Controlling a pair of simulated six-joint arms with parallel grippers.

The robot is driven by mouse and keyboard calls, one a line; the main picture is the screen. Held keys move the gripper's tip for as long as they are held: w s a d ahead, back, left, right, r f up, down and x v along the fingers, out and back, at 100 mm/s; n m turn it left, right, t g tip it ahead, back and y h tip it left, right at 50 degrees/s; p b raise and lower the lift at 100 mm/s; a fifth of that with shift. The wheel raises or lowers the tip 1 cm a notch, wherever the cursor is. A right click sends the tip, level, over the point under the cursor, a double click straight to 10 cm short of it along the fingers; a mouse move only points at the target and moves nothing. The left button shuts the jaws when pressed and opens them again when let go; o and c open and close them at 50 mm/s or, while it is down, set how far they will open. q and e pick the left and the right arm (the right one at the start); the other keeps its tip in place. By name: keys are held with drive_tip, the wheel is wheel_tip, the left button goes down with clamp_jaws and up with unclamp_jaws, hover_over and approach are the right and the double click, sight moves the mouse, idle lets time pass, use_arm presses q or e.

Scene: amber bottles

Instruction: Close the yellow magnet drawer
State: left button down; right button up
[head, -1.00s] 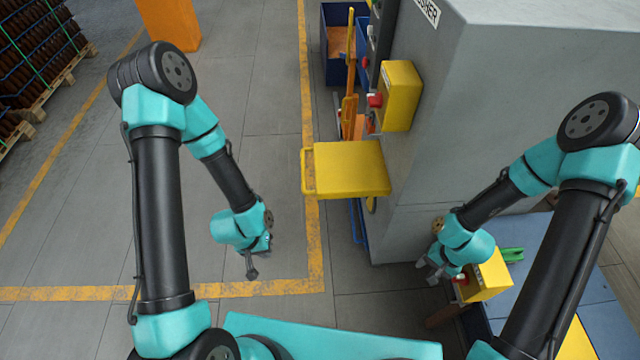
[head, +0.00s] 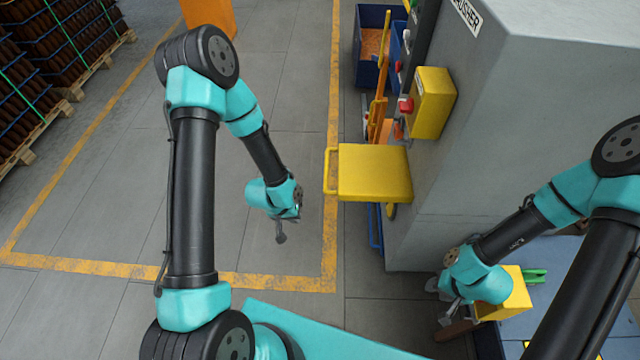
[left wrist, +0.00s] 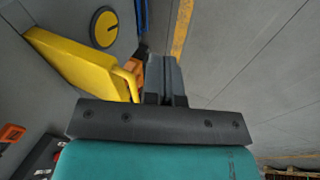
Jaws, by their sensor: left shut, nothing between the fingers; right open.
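The yellow magnet drawer (head: 374,172) sticks out to the left from the side of the grey machine, with a yellow loop handle (head: 331,171) at its outer end. It also shows in the left wrist view (left wrist: 75,62), upper left of my gripper. My left gripper (head: 281,236) is shut and empty, in the air to the left of and nearer than the drawer handle, apart from it in the head view. In the left wrist view the shut fingers (left wrist: 163,75) appear just right of the handle. My right gripper (head: 443,305) is open, at the lower right beside a yellow box.
The grey machine (head: 520,120) fills the right side, with a yellow box with a red button (head: 432,103) above the drawer. A blue bin (head: 372,45) stands behind. The yellow box (head: 510,297) sits near a blue surface. Open floor lies left.

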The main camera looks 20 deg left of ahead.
use_arm(q)
drive_tip(key=w+a+r+t, duration=0.1)
drive_tip(key=w+a+r, duration=0.1)
drive_tip(key=w, duration=0.4)
drive_tip(key=w+a+r+t, duration=0.1)
drive_tip(key=w+a+r, duration=0.1)
drive_tip(key=w, duration=0.5)
drive_tip(key=shift+a+t, duration=0.4)
drive_tip(key=shift+a, duration=0.25)
drive_tip(key=shift+w+f, duration=0.1)
drive_tip(key=shift+f, duration=0.05)
drive_tip(key=w+d+f, duration=0.5)
drive_tip(key=d+f, duration=0.2)
drive_tip(key=f, duration=0.2)
drive_tip(key=shift+w, duration=0.25)
drive_tip(key=shift+d, duration=0.15)
